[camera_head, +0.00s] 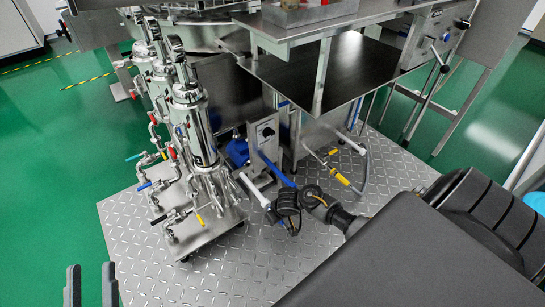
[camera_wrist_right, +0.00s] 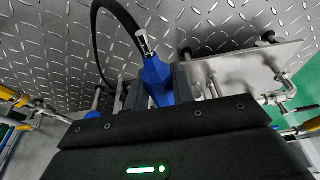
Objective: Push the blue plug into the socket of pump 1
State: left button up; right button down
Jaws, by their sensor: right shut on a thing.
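In the right wrist view the blue plug (camera_wrist_right: 157,80) sits between the dark fingers of my right gripper (camera_wrist_right: 158,90), which is shut on it. A silver collar and a black cable (camera_wrist_right: 100,45) come out of its upper end. In the head view my right arm reaches in from the right, low beside the pump unit; its fingertips are hard to make out. A blue pump motor (camera_head: 237,152) stands behind it, beside a pale box with a knob (camera_head: 266,133). I cannot make out the socket. My left gripper (camera_head: 91,286) is open and empty at the bottom left.
A rack of steel cylinders (camera_head: 195,130) with valves and coloured handles stands on a wheeled plate to the left. A steel table (camera_head: 330,30) overhangs the pump area. Pipework with a yellow handle (camera_head: 342,179) is close to my right arm. Diamond-plate floor (camera_head: 230,270) is clear in front.

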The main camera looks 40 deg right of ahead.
jog(key=s+p, duration=0.2)
jog(key=s, duration=0.4)
jog(key=shift+p, duration=0.4)
dwell(0.3)
jog(key=shift+s+d+p, duration=0.1)
jog(key=shift+d+p, duration=0.75)
jog(key=shift+d, duration=1.35)
jog(key=shift+d+p, duration=0.5)
jog(key=shift+d, duration=1.75)
